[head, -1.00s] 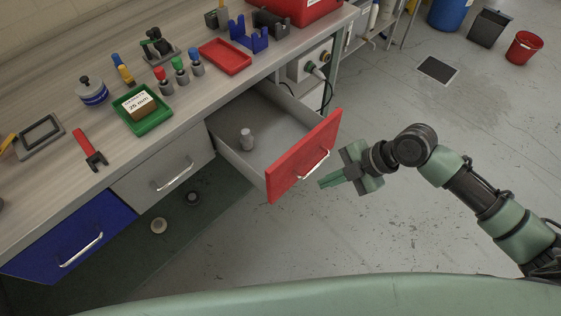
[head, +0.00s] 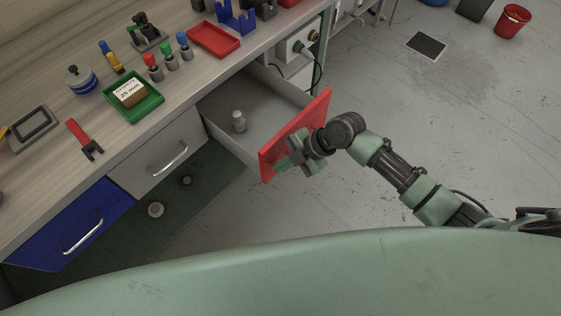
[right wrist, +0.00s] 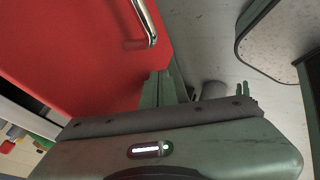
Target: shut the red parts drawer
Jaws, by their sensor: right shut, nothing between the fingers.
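The red parts drawer (head: 317,110) is pulled out from the bench, its grey inside open to view with a small grey metal piece (head: 238,122) in it. My right gripper (head: 283,163) is shut and empty at the outer side of the red front, overlapping its lower part. The gripper hides the drawer's handle in the head view. In the right wrist view, the closed fingers (right wrist: 160,85) point at the red front (right wrist: 75,55), near its edge and beside the silver handle (right wrist: 147,22). I cannot tell whether the fingertips touch the front. My left gripper is not in view.
A grey drawer (head: 155,155) and a blue drawer (head: 75,225) to the left are shut. The bench top holds a green tray (head: 150,108), a red tray (head: 235,45) and several tools. The floor right of my arm is clear near the drain (head: 427,45).

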